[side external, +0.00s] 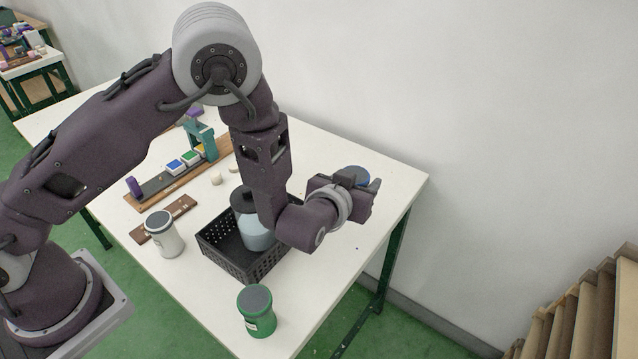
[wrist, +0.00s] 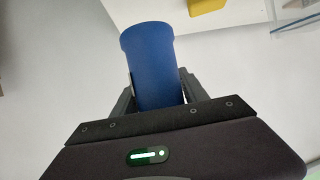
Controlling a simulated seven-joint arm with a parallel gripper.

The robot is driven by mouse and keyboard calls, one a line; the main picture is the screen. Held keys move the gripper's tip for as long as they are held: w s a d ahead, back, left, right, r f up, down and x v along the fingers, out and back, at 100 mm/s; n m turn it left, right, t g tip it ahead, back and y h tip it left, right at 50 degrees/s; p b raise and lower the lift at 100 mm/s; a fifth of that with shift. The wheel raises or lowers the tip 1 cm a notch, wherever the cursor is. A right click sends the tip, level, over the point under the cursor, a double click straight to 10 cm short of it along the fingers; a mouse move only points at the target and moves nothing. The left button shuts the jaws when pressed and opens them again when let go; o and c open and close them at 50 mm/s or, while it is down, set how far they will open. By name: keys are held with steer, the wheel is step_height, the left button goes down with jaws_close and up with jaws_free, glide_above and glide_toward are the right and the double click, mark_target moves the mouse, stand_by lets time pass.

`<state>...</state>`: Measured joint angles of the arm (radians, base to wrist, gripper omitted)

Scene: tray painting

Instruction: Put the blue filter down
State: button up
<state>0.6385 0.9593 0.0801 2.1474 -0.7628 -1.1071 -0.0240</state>
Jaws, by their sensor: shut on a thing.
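The blue filter (wrist: 152,62) is a plain blue cylinder in the wrist view. It sits between the two fingers of my gripper (wrist: 158,95), which is shut on it. In the side view my gripper (side external: 364,188) is off the right part of the white table, pointing right toward the wall. Only a blue edge of the filter (side external: 355,172) shows there, behind the fingers. Its lower part is hidden by the gripper in the wrist view. I cannot tell its exact height above the table.
A black basket (side external: 213,254) holds a grey-blue container with a dark lid (side external: 254,232). A white jar (side external: 164,238) and a green jar (side external: 257,315) stand beside it. A wooden rack (side external: 160,188) with coloured blocks lies behind. The white table (side external: 330,278) is bare at the right.

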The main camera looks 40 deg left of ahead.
step_height(320, 180, up, 12)
steer(key=shift+f, duration=0.1)
steer(key=w+a+n+g+y, duration=0.2)
steer(key=w+a+n+y, duration=0.1)
steer(key=a, duration=1.1)
steer(key=w+a+n+g+y, duration=0.1)
steer(key=w+a+n+y, duration=0.2)
steer(key=a, duration=1.2)
steer(key=s+a+n+g+y, duration=0.25)
steer(key=s+a, duration=0.35)
steer(key=a, duration=0.6)
steer(key=s+a+n+g+y, duration=0.1)
steer(key=s+a+n+g, duration=0.35)
steer(key=a, duration=0.85)
steer(key=s+a+n+g+y, duration=0.1)
steer(key=s+a+y, duration=0.1)
steer(key=s+a, duration=0.8)
steer(key=shift+h, duration=0.25)
steer(key=f, duration=0.7)
steer(key=w+a+f, duration=0.1)
steer(key=f, duration=0.6)
steer(key=w+a+f, duration=0.1)
steer(key=f, duration=0.6)
steer(key=shift+w+a+f, duration=0.1)
steer(key=shift+w, duration=0.05)
